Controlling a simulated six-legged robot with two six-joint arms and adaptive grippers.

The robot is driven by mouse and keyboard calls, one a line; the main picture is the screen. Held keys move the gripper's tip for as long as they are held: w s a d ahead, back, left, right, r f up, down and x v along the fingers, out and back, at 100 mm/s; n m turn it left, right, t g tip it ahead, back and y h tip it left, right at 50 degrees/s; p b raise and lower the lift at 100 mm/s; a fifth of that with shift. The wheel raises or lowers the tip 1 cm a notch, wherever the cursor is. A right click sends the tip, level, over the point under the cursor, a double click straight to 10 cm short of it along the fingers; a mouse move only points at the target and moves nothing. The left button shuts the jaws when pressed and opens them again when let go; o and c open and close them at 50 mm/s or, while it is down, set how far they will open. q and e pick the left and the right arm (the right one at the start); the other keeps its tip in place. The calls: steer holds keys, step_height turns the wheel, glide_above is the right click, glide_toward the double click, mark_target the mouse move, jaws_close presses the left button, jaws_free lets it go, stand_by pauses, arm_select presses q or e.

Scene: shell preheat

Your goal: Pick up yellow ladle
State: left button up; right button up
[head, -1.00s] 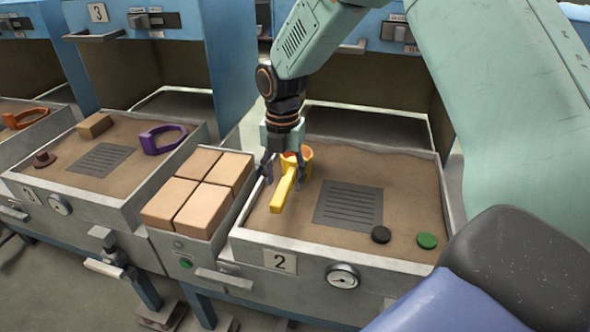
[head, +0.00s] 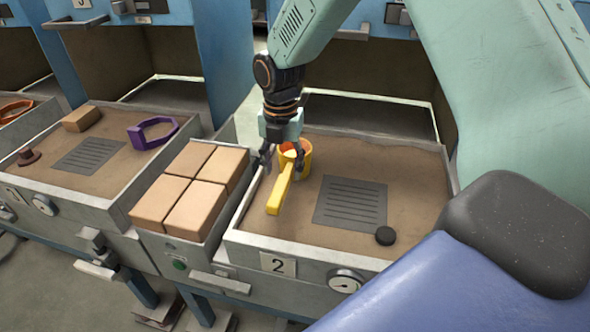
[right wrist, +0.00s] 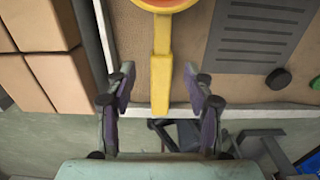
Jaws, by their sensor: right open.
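The yellow ladle (head: 280,192) is in the sand tray (head: 420,187) marked 2, on its left side. Its handle points toward the tray's front, and its cup holds something orange. My right gripper (head: 282,166) is at the ladle, its fingers open and partly covering the cup in the head view. In the right wrist view, the ladle handle (right wrist: 161,72) runs between the spread fingertips of the right gripper (right wrist: 158,84), with a gap on each side. Whether the fingers are level with the handle is hard to tell. My left gripper is not in view.
Tan blocks (head: 195,188) fill a bin left of the tray. A slotted grey plate (head: 350,203) and a black puck (head: 385,236) lie right of the ladle. The left tray holds a purple ring-shaped tool (head: 152,133). Tray walls surround the ladle.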

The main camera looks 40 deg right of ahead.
mark_target(283, 176)
step_height(283, 176, down, 4)
steer(key=shift+w+d+f+b, duration=0.1)
steer(key=shift+w+f+b, duration=0.05)
steer(key=shift+b, duration=0.55)
steer(key=shift+s+f, duration=0.2)
steer(key=shift+f, duration=0.1)
steer(key=shift+s, duration=0.15)
steer(key=shift+w+d+f, duration=0.1)
steer(key=shift+w, duration=0.25)
steer(key=c, duration=0.3)
steer(key=shift+s, duration=0.2)
steer(key=c, duration=0.3)
jaws_close()
steer(key=shift+w, duration=0.1)
